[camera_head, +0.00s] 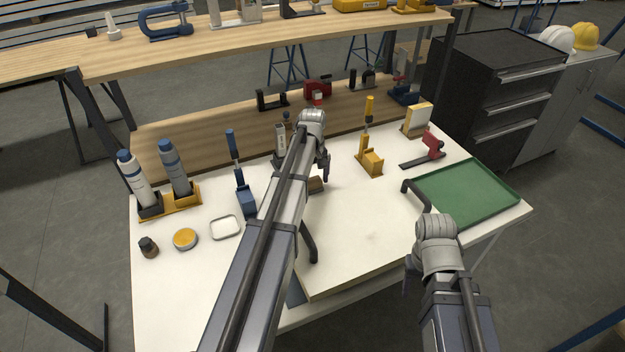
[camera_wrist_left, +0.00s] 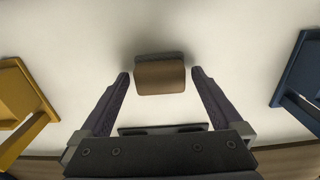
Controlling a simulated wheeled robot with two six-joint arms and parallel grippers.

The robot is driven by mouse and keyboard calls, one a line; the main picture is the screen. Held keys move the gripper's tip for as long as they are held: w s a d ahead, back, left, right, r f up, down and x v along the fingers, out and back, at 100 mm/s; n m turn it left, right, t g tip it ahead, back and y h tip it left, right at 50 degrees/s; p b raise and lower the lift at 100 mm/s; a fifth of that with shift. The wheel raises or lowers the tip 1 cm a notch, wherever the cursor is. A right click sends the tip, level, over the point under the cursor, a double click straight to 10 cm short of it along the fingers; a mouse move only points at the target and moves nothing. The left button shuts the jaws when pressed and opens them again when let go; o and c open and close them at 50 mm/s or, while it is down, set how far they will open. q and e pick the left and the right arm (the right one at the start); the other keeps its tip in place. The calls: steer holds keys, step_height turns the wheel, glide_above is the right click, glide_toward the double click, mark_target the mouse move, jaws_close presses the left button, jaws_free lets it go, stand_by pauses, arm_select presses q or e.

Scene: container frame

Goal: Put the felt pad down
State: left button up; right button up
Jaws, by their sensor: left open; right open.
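A small brown block with a dark grey edge, which looks like the felt pad (camera_wrist_left: 160,77), lies on the white surface in the left wrist view. In the head view the felt pad (camera_head: 316,185) is partly hidden behind my left arm. My left gripper (camera_head: 323,172) is open above it. In the left wrist view the fingers of the left gripper (camera_wrist_left: 160,82) stand on either side of the pad, with a gap on each side. My right gripper (camera_head: 412,278) is open and apart, near the table's front edge; its fingers are mostly hidden.
A green tray (camera_head: 465,192) is at the right. A yellow-handled tool in a holder (camera_head: 369,150) and a blue one (camera_head: 243,190) flank the pad. Bottles (camera_head: 175,168), a round tin (camera_head: 185,239) and a white dish (camera_head: 226,228) stand left. A black handle (camera_head: 308,243) rises near the front.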

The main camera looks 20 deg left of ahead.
mark_target(312, 180)
arm_select(q)
step_height(312, 180, up, 11)
steer(key=p, duration=1)
steer(key=s+d+m, duration=0.2)
steer(key=s+d, duration=0.1)
steer(key=d, duration=0.2)
steer(key=s+d+m, duration=0.1)
steer(key=s+d, duration=0.2)
steer(key=d, duration=0.2)
steer(key=s+d+m, duration=0.2)
steer(key=s+d, duration=0.1)
steer(key=d, duration=0.1)
steer(key=shift+s+d+f+m+y, duration=0.2)
steer(key=shift+d+m+y, duration=0.1)
steer(key=shift+d, duration=0.1)
steer(key=s+d+m, duration=0.2)
steer(key=s+d, duration=0.1)
steer(key=s, duration=0.1)
steer(key=s+d+m, duration=0.3)
steer(key=s+d, duration=0.1)
steer(key=s, duration=0.1)
steer(key=s+d+m, duration=0.2)
steer(key=s+d, duration=0.2)
steer(key=s, duration=0.1)
steer(key=shift+s+d+r+m+y, duration=0.1)
steer(key=shift+s+d+m+y, duration=0.1)
steer(key=shift+m+y, duration=0.15)
steer(key=shift+w, duration=0.1)
steer(key=shift+c, duration=0.2)
